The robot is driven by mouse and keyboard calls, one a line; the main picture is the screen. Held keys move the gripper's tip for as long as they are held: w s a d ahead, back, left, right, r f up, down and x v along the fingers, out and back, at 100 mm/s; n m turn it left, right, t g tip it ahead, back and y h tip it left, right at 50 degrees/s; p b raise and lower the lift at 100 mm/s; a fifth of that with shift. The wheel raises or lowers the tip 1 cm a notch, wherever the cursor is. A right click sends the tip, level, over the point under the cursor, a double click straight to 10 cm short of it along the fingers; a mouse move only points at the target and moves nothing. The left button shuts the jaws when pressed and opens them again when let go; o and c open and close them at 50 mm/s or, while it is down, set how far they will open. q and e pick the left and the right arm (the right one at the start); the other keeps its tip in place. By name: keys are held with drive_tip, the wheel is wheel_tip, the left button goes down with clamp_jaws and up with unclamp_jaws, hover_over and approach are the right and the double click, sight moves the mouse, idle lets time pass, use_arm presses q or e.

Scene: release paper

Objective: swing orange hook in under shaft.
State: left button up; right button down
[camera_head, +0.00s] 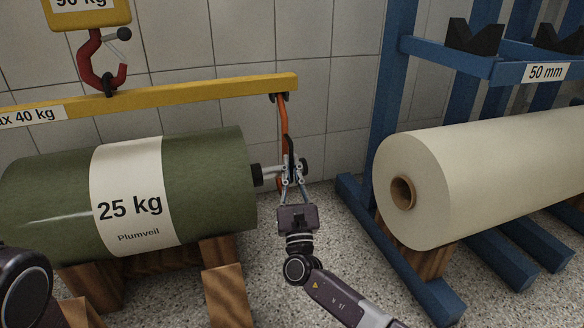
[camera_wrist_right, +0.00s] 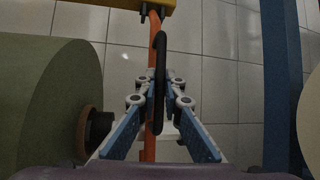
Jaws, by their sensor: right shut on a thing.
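The orange hook (camera_head: 284,118) hangs from the right end of the yellow beam (camera_head: 200,91), with a black curved piece (camera_wrist_right: 160,80) on its near side. My right gripper (camera_head: 292,168) is shut on that black piece; the orange strip (camera_wrist_right: 151,60) runs down behind it in the right wrist view. The shaft (camera_head: 270,172) sticks out from the right end of the green roll (camera_head: 215,185), level with my fingers. My fingers hide part of the shaft and the hook's lower end, so I cannot tell whether the hook is under it. My left gripper is out of view.
The green roll rests on wooden blocks (camera_head: 228,295). A red crane hook (camera_head: 100,70) holds the beam above it. A blue rack (camera_head: 390,110) and a cream roll (camera_head: 450,185) stand to the right. Some speckled floor (camera_head: 340,235) is open between the rolls.

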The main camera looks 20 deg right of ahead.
drive_tip(key=shift+w+d, duration=0.1)
drive_tip(key=c, duration=2)
unclamp_jaws()
drive_tip(key=shift+f, duration=0.1)
drive_tip(key=shift+c, duration=0.2)
drive_tip(key=v, duration=1.2)
